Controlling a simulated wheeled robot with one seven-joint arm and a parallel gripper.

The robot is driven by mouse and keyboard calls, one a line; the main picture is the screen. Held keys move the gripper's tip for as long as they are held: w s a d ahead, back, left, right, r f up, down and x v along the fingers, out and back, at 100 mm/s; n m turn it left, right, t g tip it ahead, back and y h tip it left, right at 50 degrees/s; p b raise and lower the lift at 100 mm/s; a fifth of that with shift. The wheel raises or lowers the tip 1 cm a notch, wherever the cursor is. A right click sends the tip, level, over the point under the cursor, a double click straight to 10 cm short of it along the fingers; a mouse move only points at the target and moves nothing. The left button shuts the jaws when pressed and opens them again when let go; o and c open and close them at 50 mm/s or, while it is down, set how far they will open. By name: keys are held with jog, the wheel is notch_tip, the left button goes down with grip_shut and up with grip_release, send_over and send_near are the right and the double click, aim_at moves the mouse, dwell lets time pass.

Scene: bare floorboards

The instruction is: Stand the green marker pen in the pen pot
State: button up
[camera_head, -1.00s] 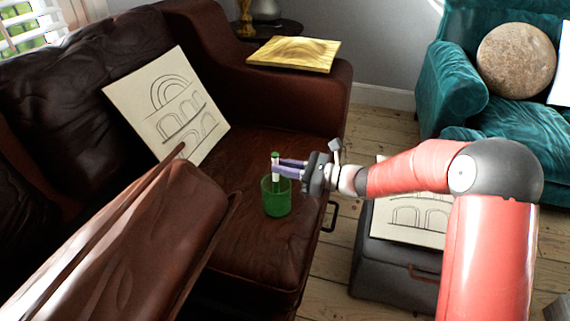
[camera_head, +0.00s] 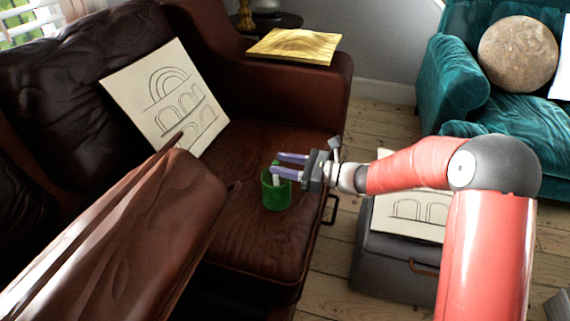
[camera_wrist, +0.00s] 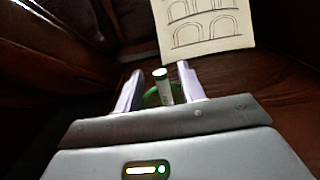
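The green pen pot (camera_head: 276,192) stands upright on the brown leather sofa seat. The marker pen (camera_head: 276,178), white with a green end, stands in it with its upper part above the rim. In the wrist view the marker (camera_wrist: 164,92) sits between my two fingers, with a gap on each side, and part of the pot's green rim (camera_wrist: 149,97) shows behind it. My gripper (camera_head: 276,163) is open just above the pot, its purple fingers apart around the marker's top. The marker's lower part is hidden by the pot.
A drawing of arches (camera_head: 170,100) leans against the sofa back. The brown sofa arm (camera_head: 150,225) rises at front left. A wooden board (camera_head: 293,46) lies on the far sofa arm. A grey box (camera_head: 385,270) with another drawing (camera_head: 410,210) stands right of the sofa.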

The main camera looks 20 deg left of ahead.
jog(key=shift+d, duration=0.1)
jog(key=d, duration=0.7)
jog(key=shift+w+d, duration=0.25)
jog(key=shift+w, duration=0.2)
dwell(0.4)
jog(key=s+d+r+n+t+h, duration=0.2)
jog(key=s+d+n+h, duration=0.3)
jog(key=d, duration=0.5)
jog(key=s+d+r+n+t+h, duration=0.3)
jog(key=s+d+n+h, duration=0.3)
jog(key=s+d, duration=0.4)
jog(key=s+d+r+n+t+h+p, duration=0.1)
jog(key=s+d+r+n+t+h, duration=0.1)
jog(key=s+d+r+n+h, duration=0.2)
jog(key=s+d+n+h, duration=0.1)
jog(key=s+d+h, duration=0.2)
jog(key=d, duration=0.4)
jog(key=shift+s+d+r+n, duration=0.15)
jog(key=shift+s+d+n, duration=0.25)
jog(key=shift+s, duration=0.3)
